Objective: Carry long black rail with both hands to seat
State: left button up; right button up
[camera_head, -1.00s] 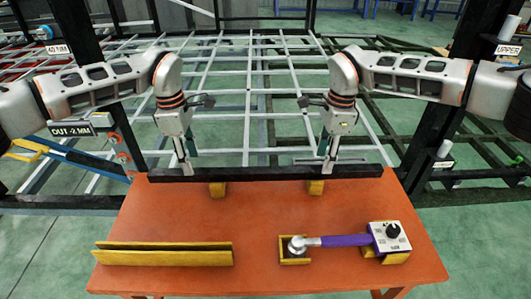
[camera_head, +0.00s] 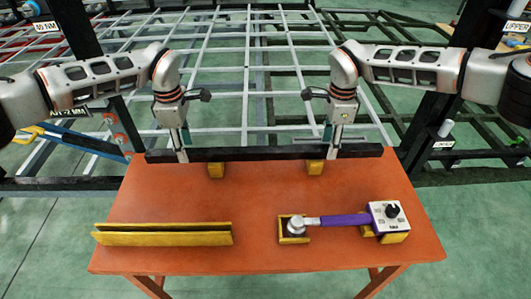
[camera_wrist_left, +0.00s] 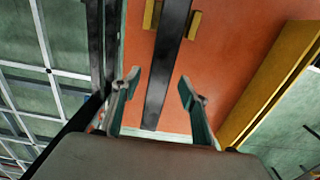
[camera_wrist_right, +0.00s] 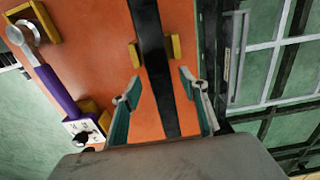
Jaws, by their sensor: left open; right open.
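The long black rail (camera_head: 262,154) lies across the far edge of the orange table, resting on two yellow blocks, the left one (camera_head: 216,170) and the right one (camera_head: 315,167). My left gripper (camera_wrist_left: 158,90) is open, its fingers on either side of the rail near its left end; the rail (camera_wrist_left: 165,70) runs between them. My right gripper (camera_wrist_right: 155,88) is open near the rail's right end, and the rail (camera_wrist_right: 155,60) passes between its fingers. Whether the fingers touch the rail I cannot tell.
The orange table (camera_head: 255,200) holds a yellow trough (camera_head: 163,239) at front left and a purple-handled tool (camera_head: 345,220) with a dial box (camera_head: 391,220) at front right. The grey chassis frame (camera_head: 250,90) stands behind the table. The table's middle is clear.

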pick_arm(q)
jog(key=shift+f, duration=1.05)
pick_arm(e)
jog(key=shift+f, duration=1.1)
pick_arm(q)
grip_shut()
pick_arm(e)
grip_shut()
pick_arm(q)
jog(key=shift+r, duration=0.1)
pick_arm(e)
jog(key=shift+r, duration=0.1)
